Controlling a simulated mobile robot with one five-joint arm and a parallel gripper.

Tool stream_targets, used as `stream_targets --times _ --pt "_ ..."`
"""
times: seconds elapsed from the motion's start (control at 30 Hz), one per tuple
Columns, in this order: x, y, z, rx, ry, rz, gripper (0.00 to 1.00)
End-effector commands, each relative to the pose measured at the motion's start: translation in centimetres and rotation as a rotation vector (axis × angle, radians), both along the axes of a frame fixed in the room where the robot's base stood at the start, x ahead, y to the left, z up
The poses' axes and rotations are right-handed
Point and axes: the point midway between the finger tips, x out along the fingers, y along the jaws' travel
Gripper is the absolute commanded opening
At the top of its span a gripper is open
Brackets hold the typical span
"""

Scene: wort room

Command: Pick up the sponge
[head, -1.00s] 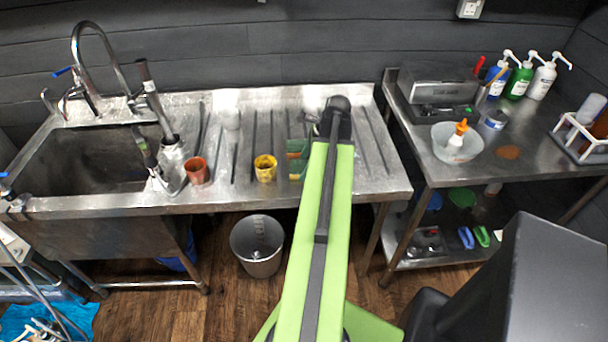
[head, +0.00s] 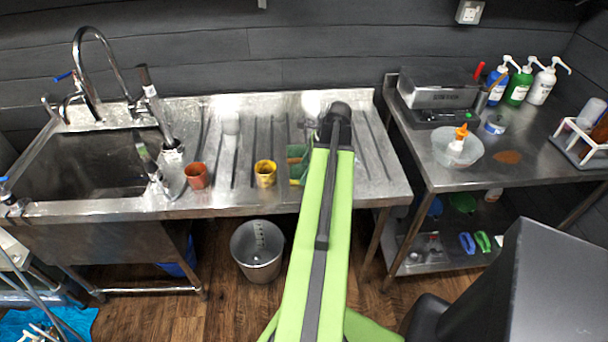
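A small green thing with orange and yellow parts (head: 296,168) lies on the steel drainboard, just left of my arm. It may be the sponge, but my arm covers part of it and I cannot tell for certain. My green arm reaches forward over the drainboard, and its dark end is above the board's back part. My gripper's fingers are hidden behind the arm, so I cannot see whether they are open or hold anything.
An orange cup (head: 196,176) and a yellow cup (head: 265,173) stand left on the drainboard (head: 385,186). The sink (head: 85,165) is far left. A metal bucket (head: 257,250) is below. The right table holds a bowl (head: 457,147), pump bottles (head: 519,82) and a rack (head: 580,145).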

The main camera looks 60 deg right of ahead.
Motion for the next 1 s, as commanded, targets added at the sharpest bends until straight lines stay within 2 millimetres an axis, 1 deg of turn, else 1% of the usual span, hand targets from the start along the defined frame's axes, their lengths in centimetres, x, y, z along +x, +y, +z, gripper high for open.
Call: stream_targets --times 0.03,0.3,0.53,0.67,0.77,0.97,1.0 --pt "0.0 0.0 0.0 0.0 0.0 0.0 0.56" --pt "0.0 0.0 0.0 0.0 0.0 0.0 0.21" --pt "0.0 0.0 0.1 0.0 0.0 0.0 0.21" --pt "0.0 0.0 0.9 0.0 0.0 0.0 0.21" --pt "0.0 0.0 2.2 0.0 0.0 0.0 0.21" --pt "0.0 0.0 5.8 0.0 0.0 0.0 0.21" --pt "-1.1 -0.4 6.0 0.001 0.0 -0.004 0.21"
